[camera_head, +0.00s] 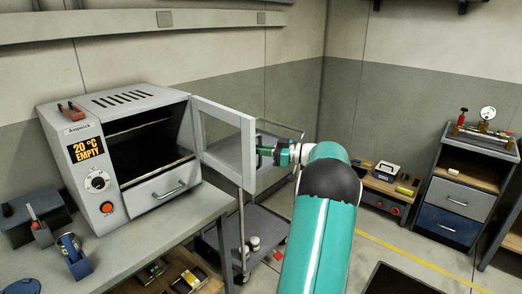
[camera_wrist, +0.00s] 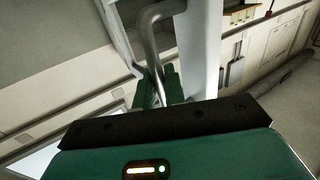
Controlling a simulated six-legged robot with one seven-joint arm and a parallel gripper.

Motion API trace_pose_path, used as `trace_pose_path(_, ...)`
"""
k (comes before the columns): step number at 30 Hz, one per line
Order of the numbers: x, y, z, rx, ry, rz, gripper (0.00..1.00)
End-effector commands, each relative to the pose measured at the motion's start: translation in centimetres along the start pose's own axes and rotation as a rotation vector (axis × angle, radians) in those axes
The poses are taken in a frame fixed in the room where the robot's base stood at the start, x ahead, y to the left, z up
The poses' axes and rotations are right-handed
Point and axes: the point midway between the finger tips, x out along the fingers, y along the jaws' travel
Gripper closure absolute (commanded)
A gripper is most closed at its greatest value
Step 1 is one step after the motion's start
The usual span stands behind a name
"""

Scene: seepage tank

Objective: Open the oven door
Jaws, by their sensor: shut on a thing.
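The oven (camera_head: 120,150) is a light grey box on the bench at left, with a display reading "20 °C EMPTY". Its door (camera_head: 228,172), a framed window panel hinged at the right of the dark cavity (camera_head: 150,145), stands swung well open. My gripper (camera_head: 274,151) is at the door's free edge in the head view. In the wrist view my gripper (camera_wrist: 158,90) is shut on the curved metal door handle (camera_wrist: 153,38). The handle is mostly hidden by the gripper in the head view.
A drawer with a handle (camera_head: 162,188) sits below the cavity. A grey cart (camera_head: 262,225) stands below the door. A clamp (camera_head: 73,252) is on the bench front. A drawer cabinet (camera_head: 455,195) stands at right, with open floor before it.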

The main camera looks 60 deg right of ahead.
Motion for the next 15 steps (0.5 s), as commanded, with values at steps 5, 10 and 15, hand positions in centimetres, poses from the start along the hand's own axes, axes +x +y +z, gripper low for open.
trace_pose_path(5,0.08,0.02,-0.10,-0.001,0.002,-0.002,0.81)
trace_pose_path(10,0.02,0.04,-0.06,-0.001,0.001,-0.001,0.71)
trace_pose_path(15,-0.11,0.05,-0.03,-0.001,0.001,0.000,0.71)
